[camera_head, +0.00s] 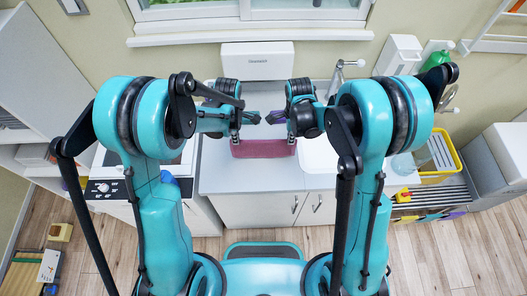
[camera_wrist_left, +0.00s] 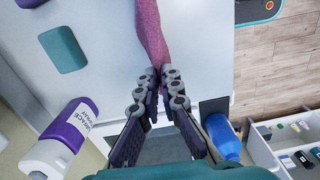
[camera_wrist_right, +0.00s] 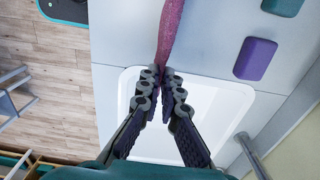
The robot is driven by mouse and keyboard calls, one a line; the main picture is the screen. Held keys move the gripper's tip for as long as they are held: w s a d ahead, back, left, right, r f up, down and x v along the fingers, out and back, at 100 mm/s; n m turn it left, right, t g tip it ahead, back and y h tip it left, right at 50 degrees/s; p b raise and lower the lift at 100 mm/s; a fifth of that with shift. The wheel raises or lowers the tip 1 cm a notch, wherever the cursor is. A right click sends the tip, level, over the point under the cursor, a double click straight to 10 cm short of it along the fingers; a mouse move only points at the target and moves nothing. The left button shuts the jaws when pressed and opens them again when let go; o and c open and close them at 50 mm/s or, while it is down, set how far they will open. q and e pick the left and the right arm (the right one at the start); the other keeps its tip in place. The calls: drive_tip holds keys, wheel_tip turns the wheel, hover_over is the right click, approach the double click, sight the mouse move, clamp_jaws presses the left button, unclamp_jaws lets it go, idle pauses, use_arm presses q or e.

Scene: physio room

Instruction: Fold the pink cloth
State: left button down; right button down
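The pink cloth (camera_head: 262,148) is a narrow strip at the counter's front, spanning the space between my two grippers. My left gripper (camera_head: 236,132) is at its left end; in the left wrist view the fingers are closed together at the end of the cloth (camera_wrist_left: 150,30). My right gripper (camera_head: 290,133) is at its right end; in the right wrist view the fingers are likewise closed at the end of the cloth (camera_wrist_right: 170,30). The fingertips hide the gripped ends. I cannot tell whether the cloth touches the counter.
A teal block (camera_wrist_left: 63,50) and a purple block (camera_wrist_right: 255,58) lie on the counter behind the cloth. A purple-and-white spray bottle (camera_wrist_left: 68,130) and a blue bottle (camera_wrist_left: 222,135) are near my left gripper. The white sink (camera_wrist_right: 205,110) is under my right gripper. A yellow crate (camera_head: 440,150) stands right.

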wheel_tip(320, 180, up, 4)
drive_tip(key=p, duration=0.3)
drive_tip(key=shift+r, duration=0.2)
